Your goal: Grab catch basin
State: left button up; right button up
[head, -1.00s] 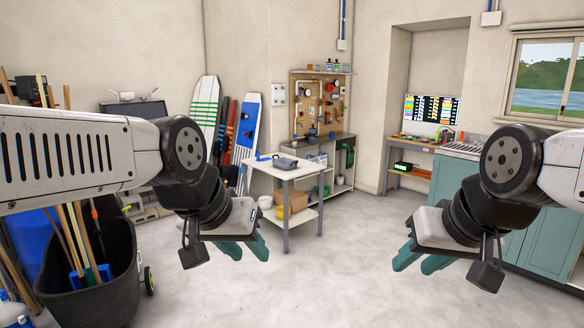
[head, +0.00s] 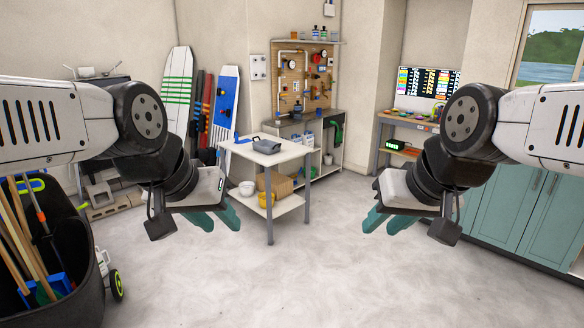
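I cannot tell for sure which thing is the catch basin. A grey, low tray-like object (head: 267,146) sits on top of the white table (head: 289,153) ahead. A white bowl (head: 247,188) and a yellow container (head: 266,199) are on the table's lower shelf. My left gripper (head: 222,225) has its teal fingers apart and hangs empty in the air, in front of and left of the table. My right gripper (head: 381,229) also has its fingers apart and is empty, right of the table. Neither gripper touches anything.
A dark bin (head: 60,300) holding long-handled tools stands at the lower left. A workbench with a pegboard (head: 303,80) is behind the table, and teal cabinets (head: 510,215) line the right. The grey floor (head: 300,285) before the table is clear.

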aim_at(268, 147)
jog(key=i+l, duration=0.1)
jog(key=i, duration=2.65)
jog(key=i+u, duration=0.3)
jog(key=i, duration=0.2)
jog(key=i+l+u, duration=0.3)
jog(key=i, duration=0.2)
jog(key=i+l+u, duration=0.25)
jog(key=i, duration=0.25)
jog(key=i+l+u, duration=0.3)
jog(key=i, duration=0.15)
